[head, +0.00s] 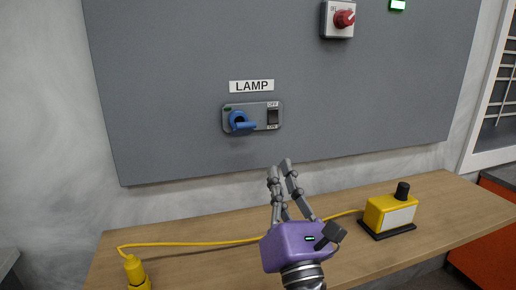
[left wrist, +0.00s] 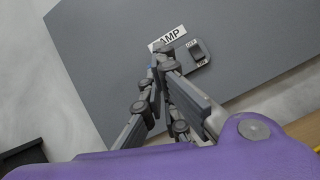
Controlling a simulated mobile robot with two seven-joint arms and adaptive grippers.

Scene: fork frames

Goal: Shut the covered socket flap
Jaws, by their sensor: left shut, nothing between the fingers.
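The covered socket (head: 237,118) is a blue round fitting on the left of a grey plate (head: 257,104) under the LAMP label (head: 251,86). Its blue flap (head: 245,126) sticks out low from the socket and looks open. My left gripper (head: 280,164), with a purple body, is shut and empty. It is below and a little right of the socket, apart from it in the picture. In the left wrist view its fingertips (left wrist: 161,57) overlap the plate's left part, and the socket is mostly hidden behind them. My right gripper is not in view.
A black rocker switch (head: 272,116) sits right of the socket. A red rotary switch (head: 343,19) is higher on the grey panel (head: 170,60). On the wooden table (head: 210,228) are a yellow plug (head: 135,270), its cable, and a yellow box (head: 389,214) with a black knob.

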